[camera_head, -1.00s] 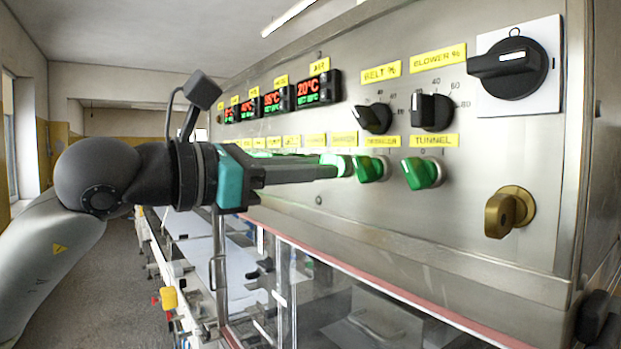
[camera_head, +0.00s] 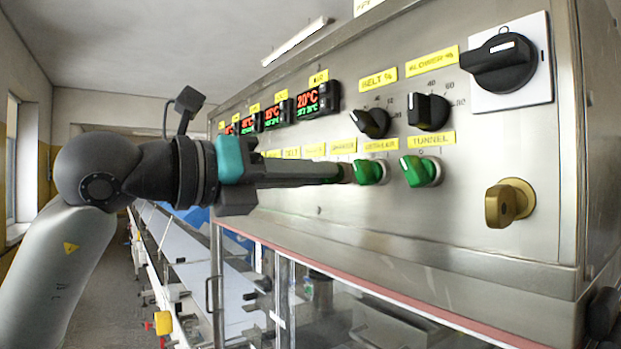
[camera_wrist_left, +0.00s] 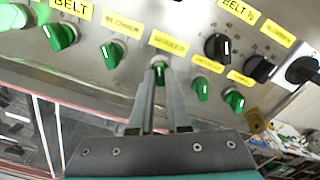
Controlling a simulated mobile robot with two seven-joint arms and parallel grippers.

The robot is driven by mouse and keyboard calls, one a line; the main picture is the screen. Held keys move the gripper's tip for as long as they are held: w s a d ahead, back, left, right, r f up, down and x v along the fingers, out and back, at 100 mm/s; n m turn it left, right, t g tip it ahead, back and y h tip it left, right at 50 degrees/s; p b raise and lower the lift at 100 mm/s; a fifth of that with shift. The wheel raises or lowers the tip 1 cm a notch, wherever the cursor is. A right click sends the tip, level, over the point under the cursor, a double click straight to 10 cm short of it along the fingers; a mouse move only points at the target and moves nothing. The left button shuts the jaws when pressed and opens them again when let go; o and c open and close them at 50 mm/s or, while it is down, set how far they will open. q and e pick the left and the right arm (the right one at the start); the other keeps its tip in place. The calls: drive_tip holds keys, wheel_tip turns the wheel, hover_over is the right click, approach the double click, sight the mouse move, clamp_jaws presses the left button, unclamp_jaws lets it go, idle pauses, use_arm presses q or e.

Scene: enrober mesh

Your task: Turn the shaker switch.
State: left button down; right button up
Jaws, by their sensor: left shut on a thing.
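The shaker switch (camera_wrist_left: 160,68) is a small green knob under a yellow label in the left wrist view. My left gripper (camera_wrist_left: 161,82) has its two long grey fingers closed on this knob, one on each side. In the head view my left gripper (camera_head: 343,173) reaches in from the left along the panel. Its tips are at the knob under the shaker label (camera_head: 343,146), and the fingers hide most of that knob. The knob's exact angle is hard to tell. My right gripper is not in view.
Close to the right of the fingertips are the green detailer switch (camera_head: 371,171) and tunnel switch (camera_head: 421,171). Black dials (camera_head: 428,112), a large black main switch (camera_head: 504,62) and a brass key knob (camera_head: 510,203) stick out farther right. Temperature displays (camera_head: 318,100) sit above.

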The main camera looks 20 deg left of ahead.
use_arm(q)
drive_tip(key=shift+n, duration=0.4)
drive_tip(key=c, duration=0.9)
unclamp_jaws()
drive_tip(key=shift+b+v, duration=2.3)
drive_tip(key=shift+v, duration=5.3)
